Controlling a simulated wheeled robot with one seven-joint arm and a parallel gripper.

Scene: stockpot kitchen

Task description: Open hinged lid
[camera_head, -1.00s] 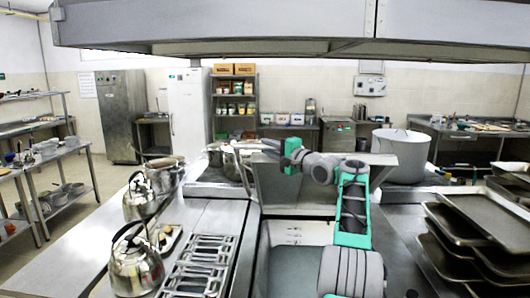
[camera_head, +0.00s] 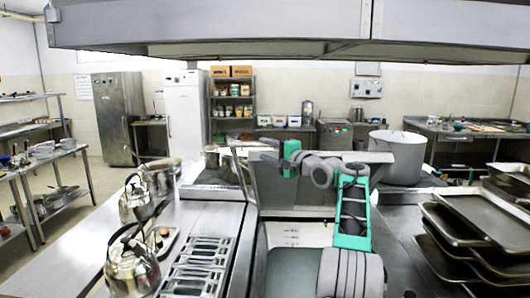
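A flat grey metal lid panel (camera_head: 318,196) stands raised and nearly upright behind my arm on the central counter. An open bay with pale inner walls (camera_head: 298,234) shows in front of its lower edge. My arm reaches up in front of the panel and bends left along its top edge. My gripper (camera_head: 268,151) is at the far end of the arm, near the panel's upper left part. Its fingers are too small and partly hidden, so I cannot tell whether they are open or touch the panel.
Shiny kettles (camera_head: 131,266) and a metal rack (camera_head: 200,262) stand on the left counter. A big stockpot (camera_head: 398,157) stands behind right of the panel. Stacked trays (camera_head: 470,222) fill the right side. A steel hood (camera_head: 215,27) hangs above.

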